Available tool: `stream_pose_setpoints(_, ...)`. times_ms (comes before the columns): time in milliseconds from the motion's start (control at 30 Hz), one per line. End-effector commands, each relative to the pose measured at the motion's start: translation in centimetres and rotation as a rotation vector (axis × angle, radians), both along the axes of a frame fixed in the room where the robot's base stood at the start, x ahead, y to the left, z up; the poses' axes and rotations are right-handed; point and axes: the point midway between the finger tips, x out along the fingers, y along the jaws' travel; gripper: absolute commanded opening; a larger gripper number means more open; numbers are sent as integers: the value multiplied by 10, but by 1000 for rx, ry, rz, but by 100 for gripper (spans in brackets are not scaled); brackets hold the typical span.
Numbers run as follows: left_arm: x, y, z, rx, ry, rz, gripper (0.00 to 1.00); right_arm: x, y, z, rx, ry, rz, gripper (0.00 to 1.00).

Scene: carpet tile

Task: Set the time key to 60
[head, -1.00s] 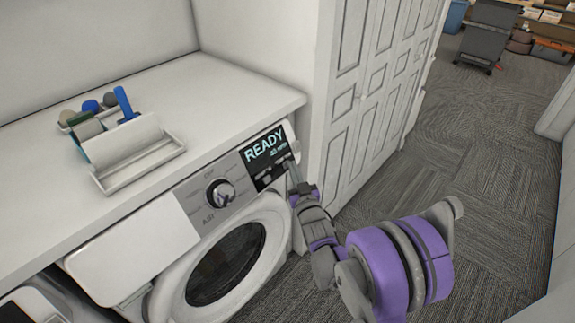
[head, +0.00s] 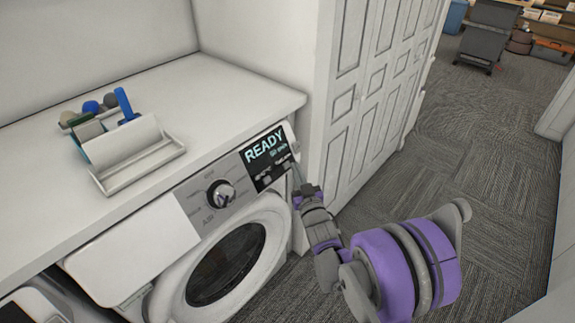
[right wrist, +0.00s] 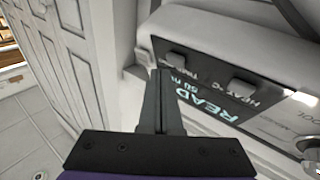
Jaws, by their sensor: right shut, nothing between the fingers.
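The washing machine's dark panel (head: 262,158) shows READY in light letters, with a smaller line below that is too small to read surely. It also shows upside down in the right wrist view (right wrist: 205,105). There, one key (right wrist: 176,60) has a label that looks like Time, partly blurred. A second key (right wrist: 243,88) is labelled HEAT°C. My right gripper (head: 295,172) is shut and empty, just off the panel's right end. In the right wrist view its fingertips (right wrist: 160,75) are beside the time key; I cannot tell whether they touch it. My left gripper is out of view.
A round dial (head: 221,193) is left of the panel, above the round door (head: 226,264). A white tray (head: 140,173) with several items is on the countertop (head: 205,90). A panelled white door (head: 375,90) stands close to the right. Carpeted floor is open beyond.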

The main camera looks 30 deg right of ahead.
Motion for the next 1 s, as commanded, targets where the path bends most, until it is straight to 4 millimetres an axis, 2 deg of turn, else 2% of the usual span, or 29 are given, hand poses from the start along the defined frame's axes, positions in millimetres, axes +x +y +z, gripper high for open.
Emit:
stream_pose_setpoints(233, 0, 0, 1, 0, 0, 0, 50, -3, -2, 2, 1, 0, -1, 0)
stream_pose_setpoints(700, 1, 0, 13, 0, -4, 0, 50, -38, -16, 22, 0, -1, -1, 0)
stream_pose_setpoints(1000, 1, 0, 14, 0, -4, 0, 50, -41, -17, 23, 0, 0, 0, 0)
